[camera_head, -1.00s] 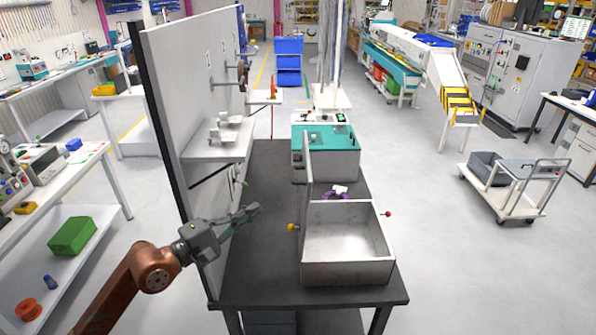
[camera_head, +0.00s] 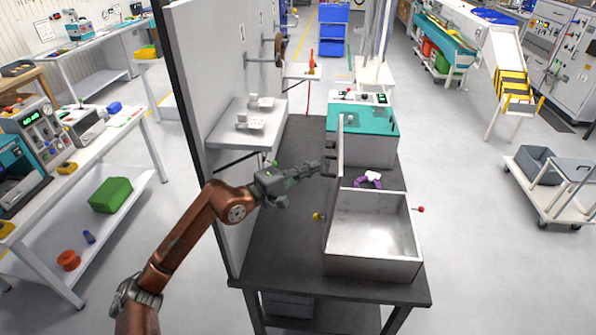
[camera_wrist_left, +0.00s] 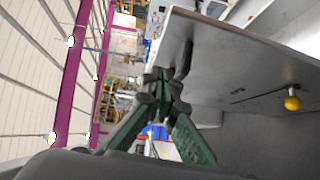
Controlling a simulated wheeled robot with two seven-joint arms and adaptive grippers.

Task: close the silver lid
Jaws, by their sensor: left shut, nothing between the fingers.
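The silver lid (camera_head: 334,205) stands upright along the left side of the open silver box (camera_head: 372,262), seen nearly edge-on. It also shows in the left wrist view as a large grey panel (camera_wrist_left: 235,75) with a dark handle (camera_wrist_left: 186,60). My left gripper (camera_head: 318,168) is shut and empty, on the left of the lid, close to the handle near its upper part. In the left wrist view its green fingers (camera_wrist_left: 164,82) meet beside the handle. I cannot tell whether they touch it. My right gripper is not in view.
A teal-topped box (camera_head: 362,137) and a purple object (camera_head: 367,181) lie behind the silver box on the dark table (camera_head: 280,255). A yellow knob (camera_head: 317,216) and a red knob (camera_head: 421,209) flank the box. A grey upright panel (camera_head: 205,120) with a shelf borders the left side.

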